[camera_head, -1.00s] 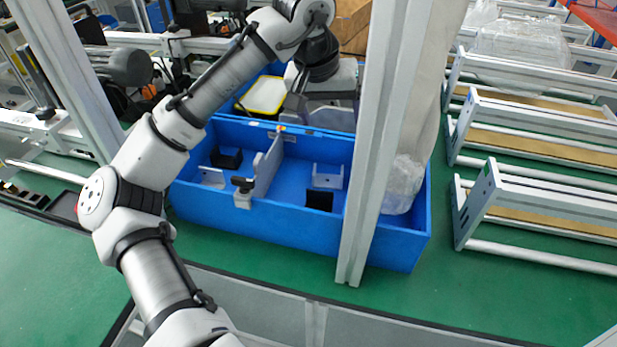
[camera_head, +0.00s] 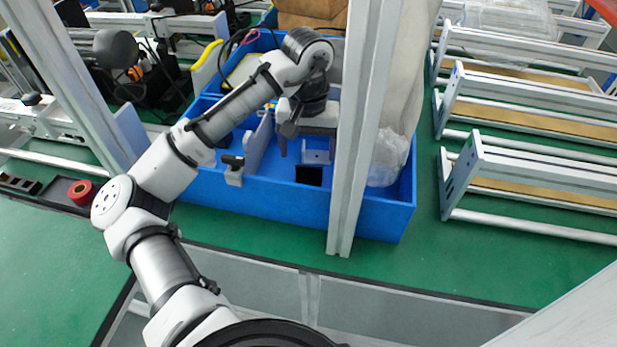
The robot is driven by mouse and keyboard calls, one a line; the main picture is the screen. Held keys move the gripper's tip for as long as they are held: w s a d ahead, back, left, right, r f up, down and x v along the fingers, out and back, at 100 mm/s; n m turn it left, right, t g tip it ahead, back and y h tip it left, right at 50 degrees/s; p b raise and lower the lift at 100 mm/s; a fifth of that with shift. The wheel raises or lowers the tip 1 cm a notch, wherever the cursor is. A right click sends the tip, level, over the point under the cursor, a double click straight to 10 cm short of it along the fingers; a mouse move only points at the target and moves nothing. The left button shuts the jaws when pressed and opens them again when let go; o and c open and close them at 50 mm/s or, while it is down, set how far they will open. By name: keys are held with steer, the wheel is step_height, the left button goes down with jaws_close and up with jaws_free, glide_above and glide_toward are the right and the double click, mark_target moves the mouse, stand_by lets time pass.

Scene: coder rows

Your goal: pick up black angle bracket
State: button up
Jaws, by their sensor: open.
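A black angle bracket (camera_head: 308,175) lies in the right compartment of the blue bin (camera_head: 270,203), close to the bin's near wall. My gripper (camera_head: 307,150) is over this compartment, pointing down with its fingers apart and nothing visible between them. In the picture it is just above and behind the black bracket; the height gap is hard to tell. A grey metal bracket (camera_head: 318,157) shows between and below the fingers.
A grey divider (camera_head: 258,140) with a clamp-like piece (camera_head: 234,168) splits the bin. A white upright post (camera_head: 362,130) stands in front of the bin, right of my gripper. A clear plastic bag (camera_head: 387,160) is at the bin's right end. White frames (camera_head: 530,170) stand farther right.

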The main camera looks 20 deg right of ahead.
steer(key=p, duration=0.1)
glide_above(308, 181)
steer(key=shift+w+d+f, duration=0.1)
steer(key=shift+f, duration=0.95)
steer(key=shift+w+d+f, duration=0.1)
steer(key=shift+f, duration=0.95)
steer(key=shift+c, duration=0.3)
steer(key=c, duration=1.1)
steer(key=shift+o, duration=0.2)
steer(key=shift+r, duration=0.15)
